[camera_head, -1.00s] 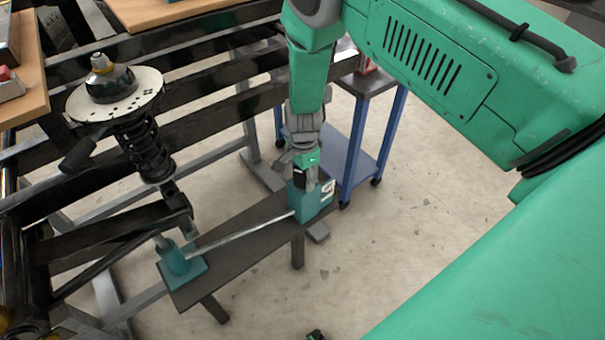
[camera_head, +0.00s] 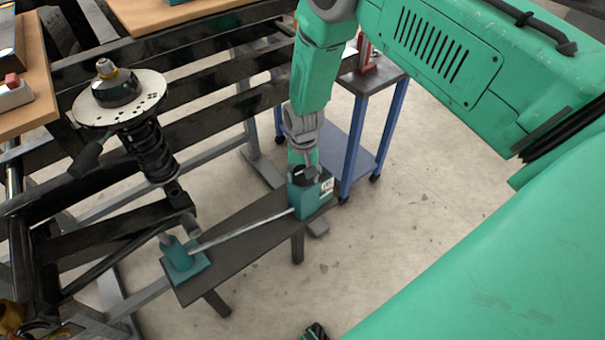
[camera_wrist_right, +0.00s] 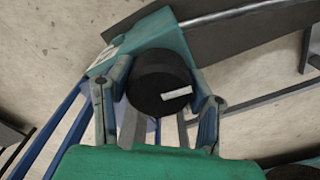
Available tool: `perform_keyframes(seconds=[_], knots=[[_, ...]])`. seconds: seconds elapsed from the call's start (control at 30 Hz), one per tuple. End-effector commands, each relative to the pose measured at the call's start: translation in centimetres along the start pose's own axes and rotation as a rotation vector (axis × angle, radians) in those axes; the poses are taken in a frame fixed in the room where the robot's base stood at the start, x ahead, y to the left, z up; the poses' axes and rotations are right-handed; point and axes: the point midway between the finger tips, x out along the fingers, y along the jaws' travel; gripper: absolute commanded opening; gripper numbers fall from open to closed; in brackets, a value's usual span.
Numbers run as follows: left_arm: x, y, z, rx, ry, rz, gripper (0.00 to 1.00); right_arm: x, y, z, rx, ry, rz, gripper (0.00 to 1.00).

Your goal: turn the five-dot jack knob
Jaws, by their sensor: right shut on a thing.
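The jack is a teal box (camera_head: 308,200) on the right end of a dark bench, with a white label (camera_head: 327,186) whose dots are too small to count. Its black round knob (camera_wrist_right: 160,82) shows in the right wrist view, with a white mark on its face. My right gripper (camera_head: 304,172) reaches down onto the jack from above. In the wrist view its fingers (camera_wrist_right: 160,98) are on both sides of the knob and closed on it. The gripper partly hides the knob in the head view.
A metal rod (camera_head: 240,232) runs from the jack to a teal base (camera_head: 184,262) at the bench's left end. A spring strut with a pale disc (camera_head: 92,112) stands at left among black frame rails. A blue-legged cart (camera_head: 350,150) stands close behind the jack.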

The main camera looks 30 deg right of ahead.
Motion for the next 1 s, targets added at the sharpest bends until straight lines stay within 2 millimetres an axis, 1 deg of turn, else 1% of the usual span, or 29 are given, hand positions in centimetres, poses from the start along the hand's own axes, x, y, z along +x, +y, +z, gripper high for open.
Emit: perform_keyframes(seconds=[0.03,1.0], knots=[[-0.12,0.0,0.0,0.0,0.0,0.0,0.83,-0.25,-0.22,-0.41,-0.045,0.01,-0.007,0.18],[-0.61,0.0,-0.03,0.0,0.0,0.0,0.83,-0.28,-0.12,-0.54,-0.964,0.014,-0.002,0.18]])
